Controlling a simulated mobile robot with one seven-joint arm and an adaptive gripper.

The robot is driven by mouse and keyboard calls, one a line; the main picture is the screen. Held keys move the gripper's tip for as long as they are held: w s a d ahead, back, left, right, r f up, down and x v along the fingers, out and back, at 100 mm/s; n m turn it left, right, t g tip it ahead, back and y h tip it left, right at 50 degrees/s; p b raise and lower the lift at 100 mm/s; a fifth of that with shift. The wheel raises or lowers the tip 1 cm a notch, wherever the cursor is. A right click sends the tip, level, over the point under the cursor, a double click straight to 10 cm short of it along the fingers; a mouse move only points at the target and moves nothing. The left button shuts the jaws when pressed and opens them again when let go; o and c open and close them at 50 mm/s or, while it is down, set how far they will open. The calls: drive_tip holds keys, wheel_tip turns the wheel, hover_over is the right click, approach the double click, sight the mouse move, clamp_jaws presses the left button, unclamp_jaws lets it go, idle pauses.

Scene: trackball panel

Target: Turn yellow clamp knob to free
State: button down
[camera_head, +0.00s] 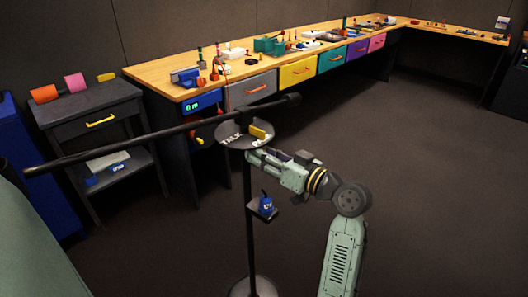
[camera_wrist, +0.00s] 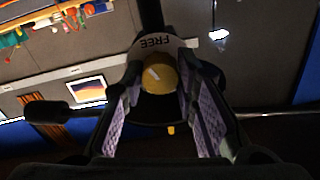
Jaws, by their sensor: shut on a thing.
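The yellow clamp knob (camera_wrist: 160,77) sits between the two fingers of my gripper (camera_wrist: 161,82) in the wrist view, with a short white mark on its face. My gripper is shut on it. A light label reading FREE (camera_wrist: 155,42), upside down in this view, lies just beyond the knob. In the head view a yellow piece (camera_head: 258,131) shows on a dark round plate (camera_head: 232,142) with light lettering on a black stand. My gripper (camera_head: 250,156) is at the plate's lower right edge. The finger contact is partly hidden there.
A long black bar (camera_head: 130,141) crosses the stand. A small shelf with a blue item (camera_head: 265,205) is lower on the stand's post (camera_head: 249,225). A wooden workbench (camera_head: 160,75) with tools and coloured drawers runs behind. A dark side table (camera_head: 85,105) stands left. The floor at right is clear.

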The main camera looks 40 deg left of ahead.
drive_tip(key=shift+m, duration=0.4)
drive_tip(key=c, duration=1.5)
unclamp_jaws()
drive_tip(key=shift+c, duration=0.2)
drive_tip(key=shift+d, duration=0.1)
drive_tip(key=d, duration=1.2)
drive_tip(key=shift+s, duration=0.15)
drive_tip(key=shift+o, duration=0.3)
